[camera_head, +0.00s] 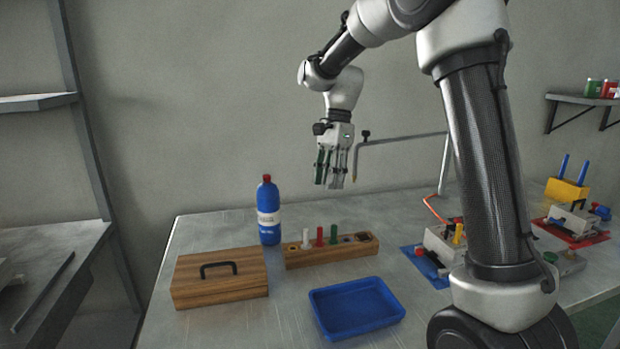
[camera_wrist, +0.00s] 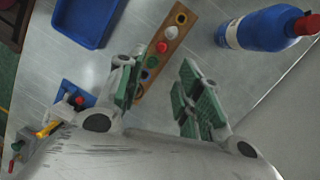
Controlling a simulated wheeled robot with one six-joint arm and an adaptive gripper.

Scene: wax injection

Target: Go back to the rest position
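My gripper (camera_head: 331,182) hangs in the air above the table, pointing down, over the back of the wooden rack. In the wrist view my gripper (camera_wrist: 157,98) shows its two green-padded fingers apart with nothing between them. The wooden rack (camera_head: 330,256) on the table holds a white, a red and a green peg; it also shows in the wrist view (camera_wrist: 168,36). My arm stands raised at the right of the head view.
A blue bottle (camera_head: 268,212) with a red cap stands behind a wooden box (camera_head: 220,292) with a black handle. An empty blue tray (camera_head: 356,331) lies in front. Machines on a blue mat (camera_head: 437,282) and a red mat (camera_head: 556,234) stand at right.

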